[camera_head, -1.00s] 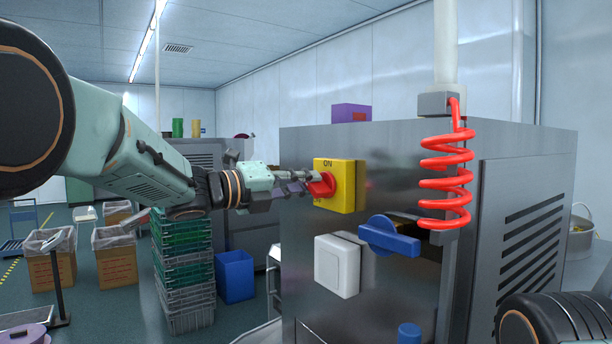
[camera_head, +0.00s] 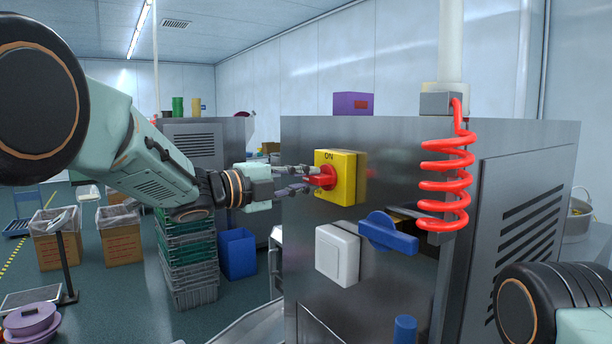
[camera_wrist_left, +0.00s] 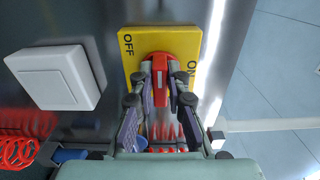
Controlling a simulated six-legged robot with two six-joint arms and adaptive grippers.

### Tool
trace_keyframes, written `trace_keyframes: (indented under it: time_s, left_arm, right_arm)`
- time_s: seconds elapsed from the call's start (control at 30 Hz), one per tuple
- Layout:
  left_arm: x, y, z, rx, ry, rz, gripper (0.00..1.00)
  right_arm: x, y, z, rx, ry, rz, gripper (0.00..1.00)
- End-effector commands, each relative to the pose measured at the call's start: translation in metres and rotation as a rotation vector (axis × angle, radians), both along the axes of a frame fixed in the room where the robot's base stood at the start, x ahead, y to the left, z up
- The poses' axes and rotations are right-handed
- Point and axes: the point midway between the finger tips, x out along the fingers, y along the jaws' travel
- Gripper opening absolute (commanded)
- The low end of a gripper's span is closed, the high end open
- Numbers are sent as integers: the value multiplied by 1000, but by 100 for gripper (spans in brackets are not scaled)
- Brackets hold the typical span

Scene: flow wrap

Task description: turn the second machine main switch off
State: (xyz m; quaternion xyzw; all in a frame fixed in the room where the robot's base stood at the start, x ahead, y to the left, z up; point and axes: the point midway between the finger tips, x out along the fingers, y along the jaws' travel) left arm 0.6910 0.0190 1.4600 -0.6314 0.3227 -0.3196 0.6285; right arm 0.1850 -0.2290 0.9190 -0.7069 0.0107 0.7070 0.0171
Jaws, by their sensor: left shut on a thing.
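The main switch is a yellow plate (camera_head: 349,187) with a red knob (camera_head: 327,177) on the front of a grey metal machine (camera_head: 400,150). In the left wrist view the yellow plate (camera_wrist_left: 181,42) reads OFF at the left and ON at the right. The red knob (camera_wrist_left: 160,66) sits between the fingers there. My left gripper (camera_head: 314,178) is shut on the knob, one finger on each side, and its fingers (camera_wrist_left: 162,88) partly hide it. The knob's exact pointing is hard to tell. My right gripper is out of view.
Below the switch are a white rocker switch (camera_head: 337,254) and a blue handle (camera_head: 388,233). A red coiled hose (camera_head: 446,180) hangs to the right. Stacked crates (camera_head: 188,262) and a blue bin (camera_head: 237,254) stand on the floor at left. My right arm shows at bottom right.

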Motion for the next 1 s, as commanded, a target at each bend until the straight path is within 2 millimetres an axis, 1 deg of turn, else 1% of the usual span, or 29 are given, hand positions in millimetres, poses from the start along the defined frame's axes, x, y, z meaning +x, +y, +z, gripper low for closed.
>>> trace_keyframes:
  time_s: [0.03, 0.43, 0.47, 0.7, 1.0]
  left_arm:
    - [1, 2, 3, -9, 2, 6, 0]
    - [1, 2, 2, -12, 6, 5, 0]
    - [1, 2, 2, -12, 6, 5, 17]
    - [1, 1, 1, -8, 6, 3, 37]
    - [0, 1, 0, -6, 7, 1, 38]
  right_arm:
    - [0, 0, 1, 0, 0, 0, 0]
    - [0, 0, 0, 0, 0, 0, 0]
    - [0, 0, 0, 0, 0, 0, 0]
    - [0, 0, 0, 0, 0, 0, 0]
    - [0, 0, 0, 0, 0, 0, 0]
